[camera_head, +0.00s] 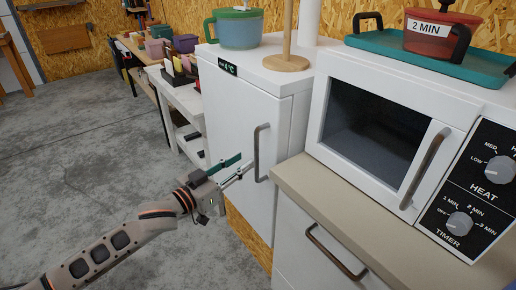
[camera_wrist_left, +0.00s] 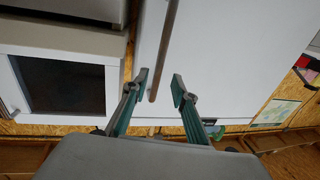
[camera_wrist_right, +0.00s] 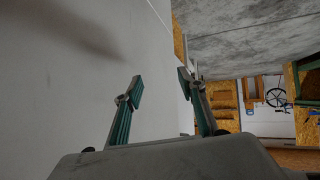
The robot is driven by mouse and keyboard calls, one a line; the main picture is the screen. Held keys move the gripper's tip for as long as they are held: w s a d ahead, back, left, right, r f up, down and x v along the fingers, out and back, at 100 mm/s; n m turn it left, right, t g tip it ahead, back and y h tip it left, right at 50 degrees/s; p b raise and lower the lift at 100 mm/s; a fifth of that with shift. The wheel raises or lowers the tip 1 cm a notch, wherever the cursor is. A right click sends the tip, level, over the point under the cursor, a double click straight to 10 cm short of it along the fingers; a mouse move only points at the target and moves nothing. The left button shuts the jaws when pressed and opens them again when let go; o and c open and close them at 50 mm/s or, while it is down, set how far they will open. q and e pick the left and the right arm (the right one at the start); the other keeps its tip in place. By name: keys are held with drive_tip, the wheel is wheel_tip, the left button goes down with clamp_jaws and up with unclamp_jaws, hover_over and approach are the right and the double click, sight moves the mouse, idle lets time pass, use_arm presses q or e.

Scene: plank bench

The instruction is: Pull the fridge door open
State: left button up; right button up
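The white fridge (camera_head: 240,110) stands left of the microwave, with a 4 °C display at its top edge; its door looks shut. Its vertical grey bar handle (camera_head: 257,150) is on the right side of the door. My left gripper (camera_head: 247,168) is at the lower part of the handle. In the left wrist view the handle (camera_wrist_left: 165,45) reaches in between the open fingertips (camera_wrist_left: 160,82); I cannot tell whether either finger touches it. My right gripper (camera_wrist_right: 160,80) shows only in the right wrist view, open and empty beside a plain pale surface.
A microwave (camera_head: 375,130) with knobs stands on a counter (camera_head: 330,205) with a drawer handle (camera_head: 335,252). On the fridge stand a green pot (camera_head: 238,30) and a wooden stand (camera_head: 287,62). A teal tray (camera_head: 480,65) holds a red pot (camera_head: 440,35). Open concrete floor (camera_head: 80,150) lies left.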

sight(255, 154)
use_arm(q)
drive_tip(key=b+x, duration=0.1)
drive_tip(key=x, duration=0.6)
drive_tip(key=shift+d, duration=0.1)
clamp_jaws()
